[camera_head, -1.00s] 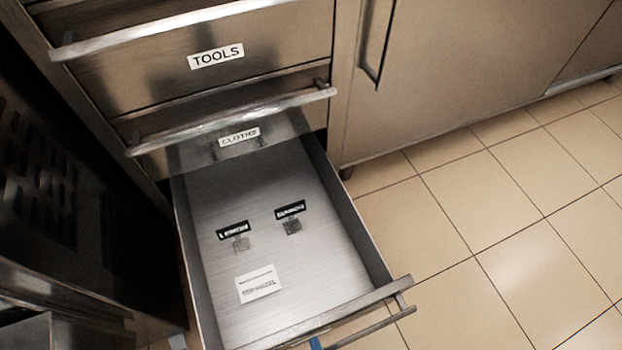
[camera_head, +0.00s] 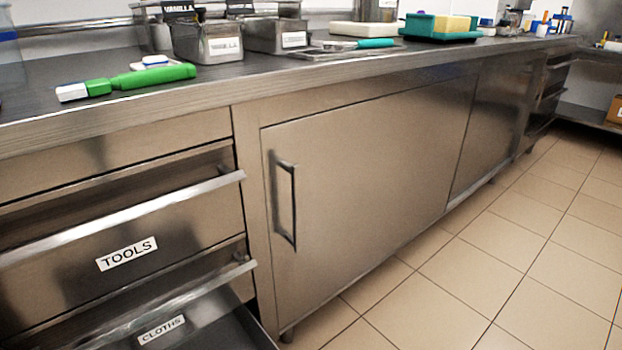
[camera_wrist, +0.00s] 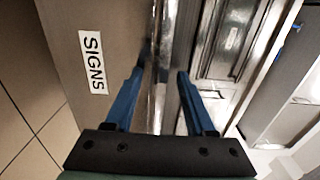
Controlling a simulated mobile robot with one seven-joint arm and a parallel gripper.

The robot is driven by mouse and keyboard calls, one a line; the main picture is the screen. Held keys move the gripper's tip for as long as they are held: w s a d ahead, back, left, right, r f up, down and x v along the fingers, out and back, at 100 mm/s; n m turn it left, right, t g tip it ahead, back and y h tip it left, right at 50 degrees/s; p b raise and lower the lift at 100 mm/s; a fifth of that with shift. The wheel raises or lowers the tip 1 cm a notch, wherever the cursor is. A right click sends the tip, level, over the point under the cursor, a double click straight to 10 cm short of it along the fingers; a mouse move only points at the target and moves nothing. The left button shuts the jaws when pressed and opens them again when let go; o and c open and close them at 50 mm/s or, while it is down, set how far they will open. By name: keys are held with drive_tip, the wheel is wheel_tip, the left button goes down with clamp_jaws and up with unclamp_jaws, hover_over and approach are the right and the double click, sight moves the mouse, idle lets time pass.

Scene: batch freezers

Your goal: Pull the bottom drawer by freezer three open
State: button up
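The bottom drawer stands pulled out below the CLOTHS drawer front (camera_head: 190,322). Only a corner of its dark inside (camera_head: 235,332) shows at the lower edge of the head view. In the wrist view its front carries a SIGNS label (camera_wrist: 92,62), with a shiny bar handle (camera_wrist: 161,75) beside it. My gripper (camera_wrist: 163,75) has its two blue fingers on either side of this bar. The fingers are apart, with narrow gaps showing beside the bar; contact is not clear. My gripper is out of the head view.
The TOOLS drawer (camera_head: 120,255) is above. A closed cabinet door (camera_head: 360,165) with a vertical handle is to the right. Tiled floor (camera_head: 480,260) is clear in front. The counter (camera_head: 120,100) holds a green-handled tool (camera_head: 150,77), metal tubs (camera_head: 208,42) and trays.

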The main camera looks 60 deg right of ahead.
idle(0.4)
drive_tip(key=p+v, duration=0.1)
drive_tip(key=v, duration=1.2)
